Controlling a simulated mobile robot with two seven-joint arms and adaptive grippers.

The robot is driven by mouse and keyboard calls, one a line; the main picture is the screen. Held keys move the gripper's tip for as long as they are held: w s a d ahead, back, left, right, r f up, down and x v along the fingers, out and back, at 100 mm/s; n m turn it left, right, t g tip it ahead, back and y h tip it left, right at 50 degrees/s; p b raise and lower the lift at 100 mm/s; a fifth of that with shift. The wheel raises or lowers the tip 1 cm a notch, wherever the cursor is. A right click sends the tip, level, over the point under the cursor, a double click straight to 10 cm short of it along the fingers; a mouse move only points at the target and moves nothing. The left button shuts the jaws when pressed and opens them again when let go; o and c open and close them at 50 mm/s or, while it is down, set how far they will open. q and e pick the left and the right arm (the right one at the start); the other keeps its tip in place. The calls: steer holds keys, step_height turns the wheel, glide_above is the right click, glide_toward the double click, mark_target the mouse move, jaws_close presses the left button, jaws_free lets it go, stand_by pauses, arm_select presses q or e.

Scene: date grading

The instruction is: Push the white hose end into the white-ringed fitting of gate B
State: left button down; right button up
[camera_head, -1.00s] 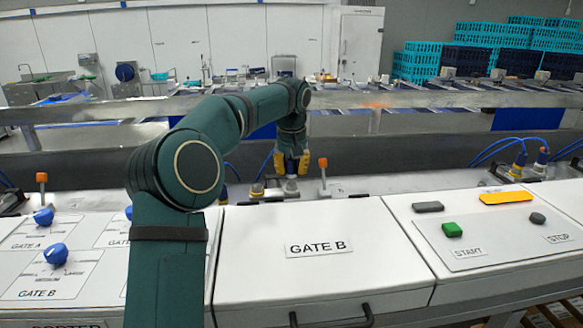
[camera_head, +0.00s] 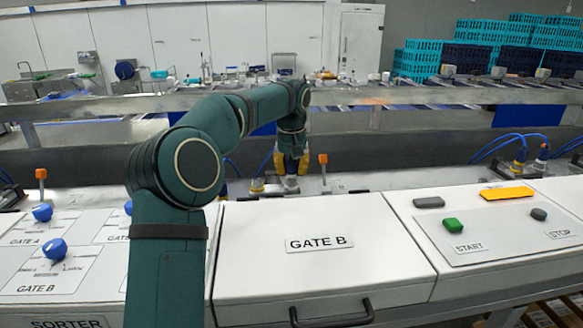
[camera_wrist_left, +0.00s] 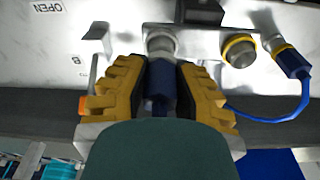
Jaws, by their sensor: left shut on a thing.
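My left gripper (camera_head: 291,166) reaches down behind the GATE B panel (camera_head: 319,243). In the left wrist view its yellow fingers (camera_wrist_left: 161,84) are shut on the dark blue hose end (camera_wrist_left: 160,80). The pale-ringed fitting (camera_wrist_left: 161,43) lies straight ahead of the hose end, in line with it. The two meet or nearly meet in the picture; I cannot tell how deep the hose end sits. The hose end's tip and white marking are not clear. A yellow-ringed fitting (camera_wrist_left: 239,50) is to the right. My right gripper is not in view.
A second blue hose (camera_wrist_left: 292,62) with a yellow band stands right of the yellow-ringed fitting. An orange-topped lever (camera_head: 323,160) stands close right of my gripper. A metal rail (camera_head: 400,96) runs behind. The GATE B panel top is clear.

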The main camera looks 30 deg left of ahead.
arm_select(q)
steer(key=shift+f, duration=0.45)
stand_by(0.5)
steer(key=c, duration=1.5)
jaws_free()
steer(key=o, duration=1.2)
steer(key=shift+r, duration=0.1)
step_height(320, 180, up, 3)
steer(key=p, duration=0.2)
steer(key=shift+p, duration=0.3)
steer(key=shift+r+p, duration=0.35)
steer(key=shift+r, duration=3.05)
